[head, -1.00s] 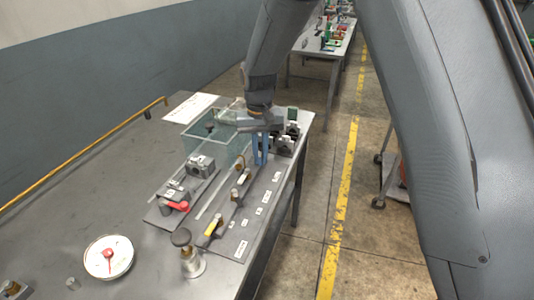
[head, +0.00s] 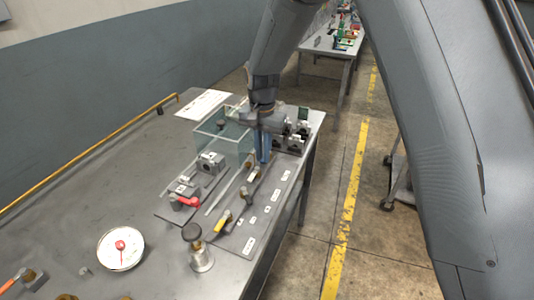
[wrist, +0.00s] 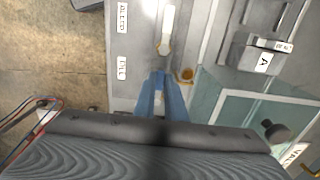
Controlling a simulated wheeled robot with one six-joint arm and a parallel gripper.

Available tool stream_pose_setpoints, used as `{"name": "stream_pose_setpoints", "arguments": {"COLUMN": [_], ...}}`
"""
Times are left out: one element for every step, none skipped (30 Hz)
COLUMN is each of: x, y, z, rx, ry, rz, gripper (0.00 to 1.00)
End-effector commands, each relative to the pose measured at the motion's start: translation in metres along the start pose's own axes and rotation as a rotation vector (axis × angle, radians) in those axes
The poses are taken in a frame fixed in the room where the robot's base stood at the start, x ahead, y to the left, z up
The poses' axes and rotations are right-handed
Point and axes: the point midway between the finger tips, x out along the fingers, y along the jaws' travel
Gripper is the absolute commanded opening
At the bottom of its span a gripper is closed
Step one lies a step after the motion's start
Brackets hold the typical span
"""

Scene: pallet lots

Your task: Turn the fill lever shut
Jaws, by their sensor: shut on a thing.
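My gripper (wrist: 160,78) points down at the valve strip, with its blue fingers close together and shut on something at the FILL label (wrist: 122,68). The thing held is mostly hidden between the fingers; from its place it is the fill lever. A brass fitting (wrist: 185,76) shows right beside the fingers. In the head view my gripper (head: 264,158) stands at the far end of the lever row, beside the glass tank (head: 240,148). A lever with a pale handle (wrist: 167,22) lies farther up in the wrist view, apart from the fingers, near another label.
A yellow-handled lever (head: 223,220) and a red-handled valve (head: 187,202) stand nearer. A round white gauge (head: 120,248) and a metal post with a dark knob (head: 199,250) stand in front. Dark blocks (head: 292,138) stand right of my gripper.

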Motion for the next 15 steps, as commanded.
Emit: {"name": "stream_pose_setpoints", "arguments": {"x": [-0.0023, -0.0023, -0.0023, -0.0023, -0.0023, -0.0023, -0.0023, -0.0023, -0.0023, -0.0023, -0.0022, -0.0022, -0.0021, -0.0020, -0.0017], "y": [-0.0005, -0.0005, -0.0005, -0.0004, -0.0003, -0.0003, -0.0003, -0.0002, -0.0002, -0.0002, -0.0001, -0.0001, -0.0001, -0.0001, -0.0003], "z": [-0.0017, -0.0018, -0.0018, -0.0018, -0.0018, -0.0019, -0.0019, -0.0019, -0.0019, -0.0019, -0.0019, -0.0019, -0.0017, -0.0015, -0.0011], "rx": [0.004, 0.004, 0.005, 0.005, 0.005, 0.005, 0.005, 0.005, 0.005, 0.005, 0.005, 0.004, 0.004, 0.004, 0.003], "ry": [0.003, 0.003, 0.003, 0.003, 0.003, 0.003, 0.003, 0.003, 0.003, 0.003, 0.003, 0.003, 0.003, 0.003, 0.002], "rz": [-0.003, -0.003, -0.003, -0.002, -0.002, -0.002, -0.002, -0.002, -0.002, -0.002, -0.002, -0.002, -0.002, -0.002, -0.001], "gripper": [0.00, 0.00, 0.00, 0.00, 0.00, 0.00, 0.00, 0.00, 0.00, 0.00, 0.12, 0.19, 0.24, 0.29, 0.29]}}
